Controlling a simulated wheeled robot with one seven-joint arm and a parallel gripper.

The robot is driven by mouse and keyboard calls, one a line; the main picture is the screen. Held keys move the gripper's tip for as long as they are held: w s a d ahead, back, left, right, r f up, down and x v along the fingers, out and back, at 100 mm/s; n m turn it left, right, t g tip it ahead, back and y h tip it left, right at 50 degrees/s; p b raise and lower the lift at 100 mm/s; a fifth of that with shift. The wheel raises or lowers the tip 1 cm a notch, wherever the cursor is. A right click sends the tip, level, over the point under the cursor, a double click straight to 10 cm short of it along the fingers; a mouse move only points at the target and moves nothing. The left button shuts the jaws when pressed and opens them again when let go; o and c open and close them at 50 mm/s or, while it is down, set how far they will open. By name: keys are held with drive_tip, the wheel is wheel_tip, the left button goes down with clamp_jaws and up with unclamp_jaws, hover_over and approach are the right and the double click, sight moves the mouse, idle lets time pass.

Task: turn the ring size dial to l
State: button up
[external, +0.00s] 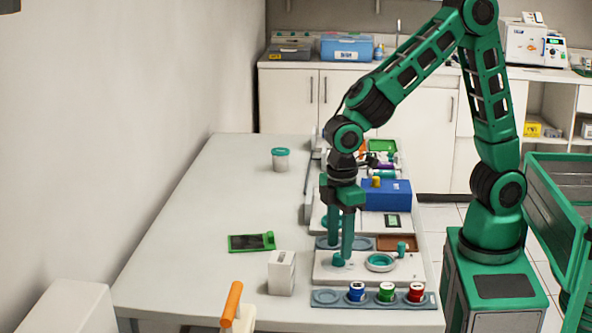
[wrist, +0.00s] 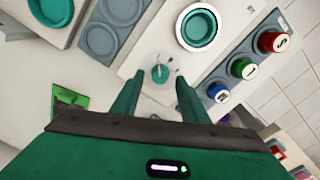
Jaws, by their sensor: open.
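The ring size dial is a small round teal knob (wrist: 160,73) with a pale pointer line, set on a white panel (wrist: 152,52). Small marks stand around it, too small to read. In the external view it is largely hidden at my fingertips. My gripper (wrist: 158,84) is open and points down, with one finger on each side of the dial in the wrist view and visible gaps between. In the external view my gripper (external: 341,248) is low over the left part of the white panel unit (external: 333,277). I cannot tell whether the fingertips reach the knob's height.
A teal dish with a white rim (wrist: 198,27) sits beside the dial. A grey tray (external: 326,298) holds blue (external: 356,291), green (external: 386,291) and red (external: 416,291) capped pieces. A white box (external: 281,272) and a green-edged tablet (external: 251,242) lie left. The table's left side is mostly clear.

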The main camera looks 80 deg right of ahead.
sight(339, 254)
drive_tip(key=shift+f, duration=1.2)
clamp_jaws()
drive_tip(key=shift+m, duration=0.6)
unclamp_jaws()
wheel_tip(339, 254, up, 11)
drive_tip(key=shift+f, duration=0.15)
